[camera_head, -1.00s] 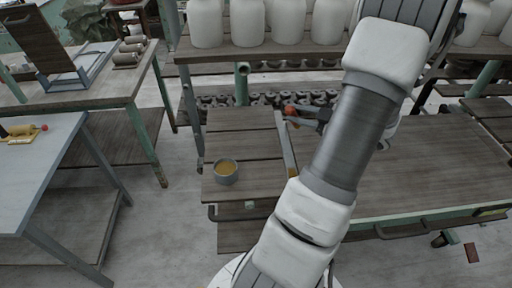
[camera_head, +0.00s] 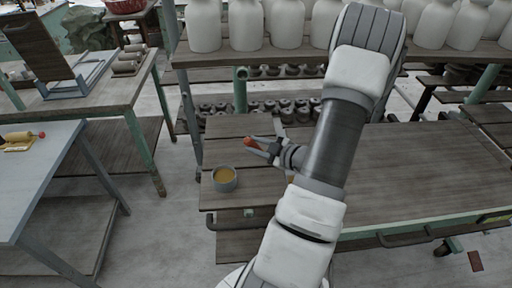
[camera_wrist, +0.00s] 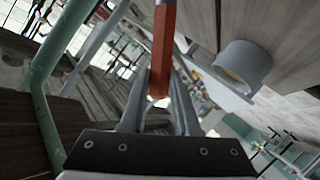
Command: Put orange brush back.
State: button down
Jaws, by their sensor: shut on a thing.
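My gripper (camera_head: 265,147) is shut on the orange brush (camera_head: 249,142) and holds it above the slatted wooden table. In the wrist view the brush shows as an orange-red, flat-sided stick (camera_wrist: 163,45) between the two fingers (camera_wrist: 160,100); its far end runs out of the picture at the top. A grey round cup (camera_head: 225,185) with a yellowish-brown inside stands on the table, left of and nearer than the gripper. The cup also shows in the wrist view (camera_wrist: 245,62), to the right of the brush and apart from it.
The wooden table (camera_head: 235,125) is bare around the cup and to the right of my arm. A shelf behind carries large white jars (camera_head: 245,25) above smaller grey pieces. A grey table (camera_head: 35,165) at left holds a yellow roller (camera_head: 18,143).

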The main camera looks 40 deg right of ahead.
jog(key=shift+f, duration=0.35)
jog(key=c, duration=0.6)
grip_release()
jog(key=shift+c, duration=0.2)
jog(key=shift+s, duration=0.1)
jog(key=v, duration=1.2)
jog(key=shift+p, duration=0.3)
